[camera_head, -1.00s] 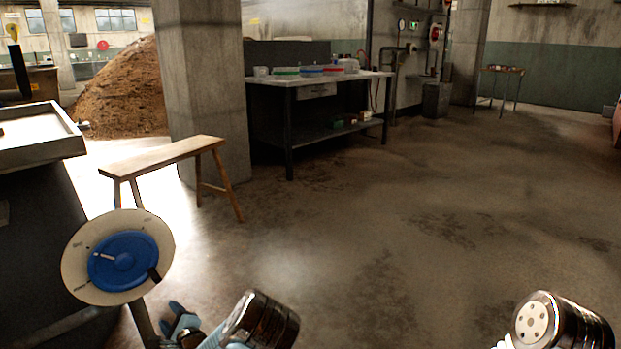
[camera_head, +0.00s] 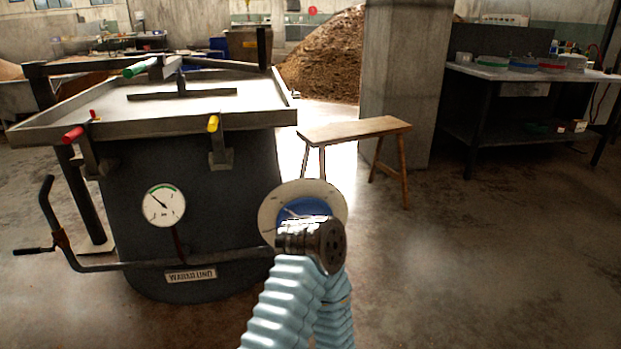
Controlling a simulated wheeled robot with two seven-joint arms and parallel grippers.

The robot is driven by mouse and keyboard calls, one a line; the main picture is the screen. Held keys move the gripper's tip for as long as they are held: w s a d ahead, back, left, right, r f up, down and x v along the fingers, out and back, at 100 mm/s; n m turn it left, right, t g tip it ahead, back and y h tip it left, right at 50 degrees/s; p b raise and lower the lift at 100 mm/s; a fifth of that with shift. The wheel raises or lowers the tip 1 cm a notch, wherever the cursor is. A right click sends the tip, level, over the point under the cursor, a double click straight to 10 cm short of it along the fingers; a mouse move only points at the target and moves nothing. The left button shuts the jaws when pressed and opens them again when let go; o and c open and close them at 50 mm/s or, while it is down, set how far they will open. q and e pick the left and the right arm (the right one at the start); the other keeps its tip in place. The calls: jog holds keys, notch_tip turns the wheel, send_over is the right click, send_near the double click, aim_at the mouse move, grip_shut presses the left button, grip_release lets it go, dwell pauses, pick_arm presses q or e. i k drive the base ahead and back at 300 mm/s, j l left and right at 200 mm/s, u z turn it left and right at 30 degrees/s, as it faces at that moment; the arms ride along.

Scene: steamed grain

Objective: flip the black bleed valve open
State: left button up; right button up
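A dark steamer vessel (camera_head: 225,235) with a flat, square, tray-like top (camera_head: 75,119) stands at the left. A small dark upright piece (camera_head: 181,82) rises from a dark crossbar on that top. I cannot tell for sure whether it is the black bleed valve or whether it is open. Red (camera_head: 73,134), yellow (camera_head: 213,123) and green (camera_head: 137,69) handles sit around the top. One or both of my arms, in pale blue ribbed sleeves with a dark metal joint, rise from the bottom middle. No gripper fingers show.
A pressure gauge (camera_head: 163,206) and a bent crank bar (camera_head: 120,266) are on the vessel's front. A cream disc with a blue centre (camera_head: 333,194) is partly hidden behind my arm. A wooden bench (camera_head: 354,130) stands by a pillar (camera_head: 405,80). The floor at the right is clear.

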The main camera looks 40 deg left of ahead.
aim_at(34, 250)
jog(key=u, duration=1.45)
jog(key=i+j+u, duration=0.1)
jog(key=u, duration=0.35)
jog(key=i+u, duration=0.25)
jog(key=u, duration=0.15)
jog(key=i+u, duration=0.15)
jog(key=u, duration=0.3)
jog(key=i+u, duration=0.2)
jog(key=u, duration=0.2)
